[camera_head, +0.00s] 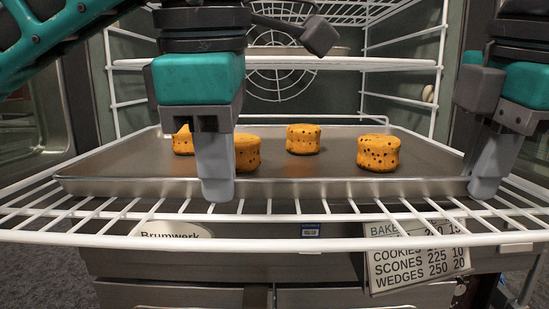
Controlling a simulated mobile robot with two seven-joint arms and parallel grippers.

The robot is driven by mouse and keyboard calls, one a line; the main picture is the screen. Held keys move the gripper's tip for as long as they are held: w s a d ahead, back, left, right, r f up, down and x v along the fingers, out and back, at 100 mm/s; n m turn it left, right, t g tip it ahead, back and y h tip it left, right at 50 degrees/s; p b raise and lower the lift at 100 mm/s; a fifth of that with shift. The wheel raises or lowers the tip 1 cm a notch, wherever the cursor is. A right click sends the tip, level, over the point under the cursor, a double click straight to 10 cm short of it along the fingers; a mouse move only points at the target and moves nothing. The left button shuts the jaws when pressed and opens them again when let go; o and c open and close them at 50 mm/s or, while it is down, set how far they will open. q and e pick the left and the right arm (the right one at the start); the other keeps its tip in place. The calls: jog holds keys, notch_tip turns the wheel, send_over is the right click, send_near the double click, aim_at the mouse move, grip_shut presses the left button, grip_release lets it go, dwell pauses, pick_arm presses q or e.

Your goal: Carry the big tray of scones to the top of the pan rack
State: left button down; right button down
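The big tray (320,189) is a wide, flat metal sheet lying level on a white wire shelf (330,217) at the oven front. Several round orange scones with dark specks, including a right-hand scone (378,153), stand on it. My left gripper (217,188) points down at the tray's front edge, left of centre, and partly hides two scones. My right gripper (484,184) points down at the tray's right front corner. At both grippers the fingers overlap in view, so I cannot tell whether they grip the rim. I cannot identify the pan rack in view.
A higher wire shelf (400,64) crosses the oven above the tray, with another pan (298,51) on it. A round fan guard (277,82) is on the back wall. A baking-times sign (417,262) hangs below the lower shelf at right.

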pick_arm(q)
jog(key=shift+r, duration=0.15)
pick_arm(e)
jog(key=shift+r, duration=0.15)
